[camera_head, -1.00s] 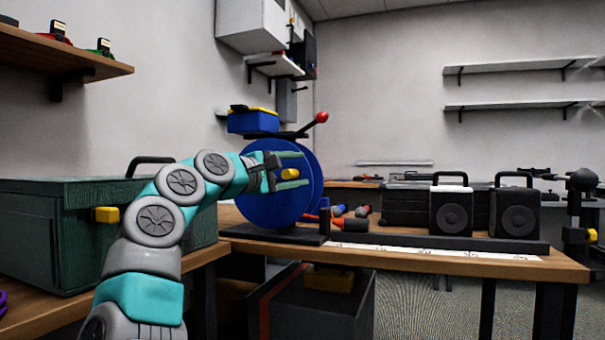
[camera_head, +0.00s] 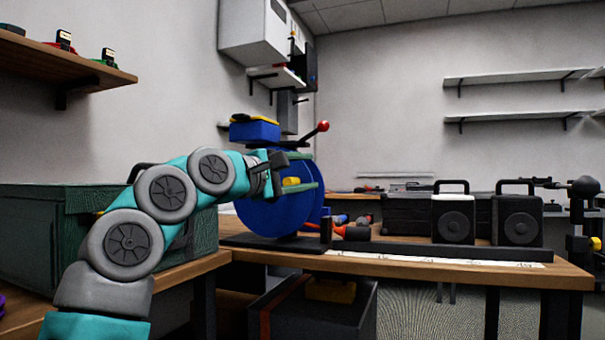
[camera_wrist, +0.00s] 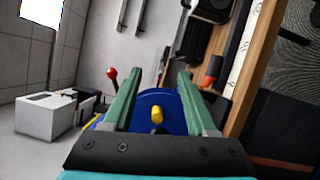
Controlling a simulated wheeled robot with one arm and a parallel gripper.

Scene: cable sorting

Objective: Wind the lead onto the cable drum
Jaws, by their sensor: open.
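The blue cable drum (camera_head: 272,212) stands upright on a dark base on the workbench, with a yellow knob (camera_head: 291,181) on its face. A lever with a red ball (camera_head: 323,126) rises above it. My gripper (camera_head: 316,171) is open in front of the drum, its green fingers above and below the knob in the head view. In the wrist view my gripper (camera_wrist: 158,75) shows spread fingers, with the yellow knob (camera_wrist: 157,115) between them, apart from both, and the blue drum (camera_wrist: 165,98) behind. I cannot make out the lead.
A green case (camera_head: 40,235) stands at the left. A blue box (camera_head: 254,131) shows behind the drum. Two black speakers (camera_head: 453,218) and a white measuring strip (camera_head: 440,258) are on the bench to the right. An orange-and-black tool (camera_head: 350,232) lies beside the drum.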

